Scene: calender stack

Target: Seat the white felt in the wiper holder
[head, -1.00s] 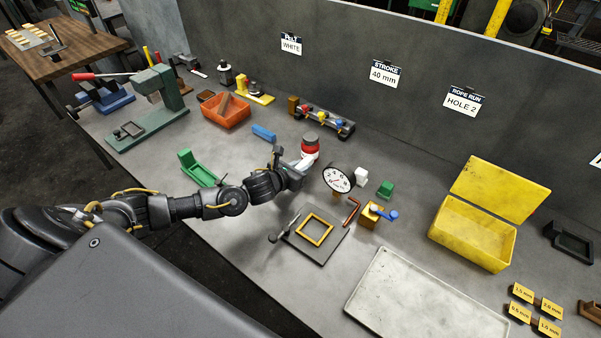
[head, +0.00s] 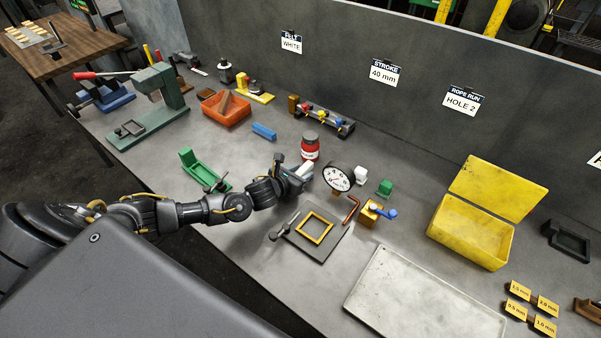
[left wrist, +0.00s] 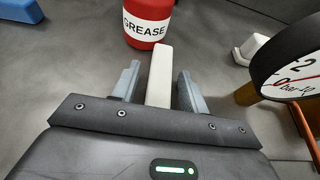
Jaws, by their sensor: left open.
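The white felt (left wrist: 160,75) is a pale bar between the fingers of my left gripper (left wrist: 158,85) in the left wrist view, with a gap on each side. In the head view the felt (head: 305,169) shows at the tips of my left gripper (head: 296,173), just in front of the red grease jar. The gripper is open around the felt. A green channel-shaped piece (head: 204,172) with a raised end block lies to the left of the gripper; it looks like the wiper holder. My right gripper is not in view.
The grease jar (head: 310,147) stands just behind the gripper. A round dial gauge (head: 339,178) stands close on the right. A blue bar (head: 263,131) lies behind, left of the jar. A dark plate with a yellow frame (head: 314,229) lies in front.

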